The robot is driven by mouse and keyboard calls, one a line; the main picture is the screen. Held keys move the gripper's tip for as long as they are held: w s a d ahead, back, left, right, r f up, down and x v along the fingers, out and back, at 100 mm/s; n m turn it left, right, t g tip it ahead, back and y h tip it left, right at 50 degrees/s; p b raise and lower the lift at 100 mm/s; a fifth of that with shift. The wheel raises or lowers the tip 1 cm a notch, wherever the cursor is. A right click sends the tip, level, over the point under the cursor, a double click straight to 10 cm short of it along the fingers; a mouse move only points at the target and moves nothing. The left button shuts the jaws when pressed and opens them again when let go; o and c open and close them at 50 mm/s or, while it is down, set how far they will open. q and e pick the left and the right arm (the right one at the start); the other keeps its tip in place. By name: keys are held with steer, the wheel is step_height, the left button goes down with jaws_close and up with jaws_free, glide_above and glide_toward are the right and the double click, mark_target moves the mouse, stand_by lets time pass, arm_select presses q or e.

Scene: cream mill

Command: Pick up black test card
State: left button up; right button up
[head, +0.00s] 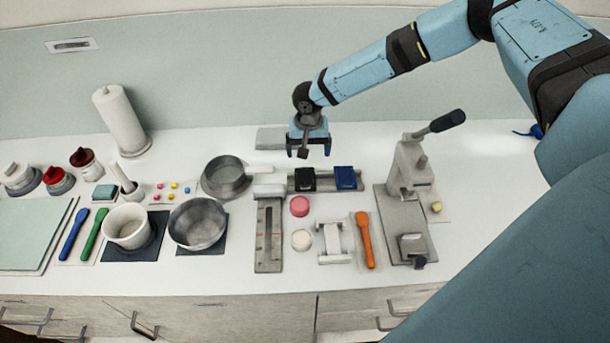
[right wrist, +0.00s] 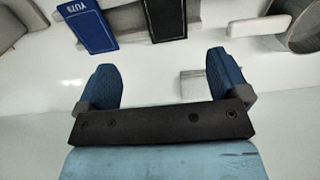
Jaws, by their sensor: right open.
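The black test card (head: 305,180) stands in a grey rack (head: 325,187) near the middle of the counter, to the left of a blue card (head: 345,178). In the right wrist view the black card (right wrist: 168,18) shows at the top edge, partly cut off, beside the blue card (right wrist: 95,28) with white lettering. My right gripper (head: 309,151) is open and empty, above the counter just behind the rack. Its two blue fingers (right wrist: 163,72) are spread apart in the wrist view, with the black card beyond them. My left gripper is not in view.
A lever press (head: 408,170) stands right of the rack. Two metal pans (head: 226,175) (head: 198,222) are to its left. A grey slotted fixture (head: 269,235), pink and white discs and an orange tool (head: 365,240) lie in front. A flat grey block (head: 271,138) lies behind.

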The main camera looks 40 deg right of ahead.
glide_above(305, 178)
steer(key=f, duration=0.4)
steer(key=shift+d+f, duration=0.1)
steer(key=shift+d, duration=0.25)
steer(key=shift+f, duration=0.4)
steer(key=shift+s+a+f+p, duration=0.1)
steer(key=shift+a+f+p, duration=0.1)
steer(key=shift+f+p, duration=0.3)
steer(key=f, duration=0.3)
steer(key=shift+a+f+p, duration=0.2)
steer(key=shift+a+p, duration=0.1)
steer(key=shift+p, duration=0.1)
steer(key=shift+d+f, duration=0.1)
steer(key=shift+f, duration=0.25)
steer(key=c, duration=1)
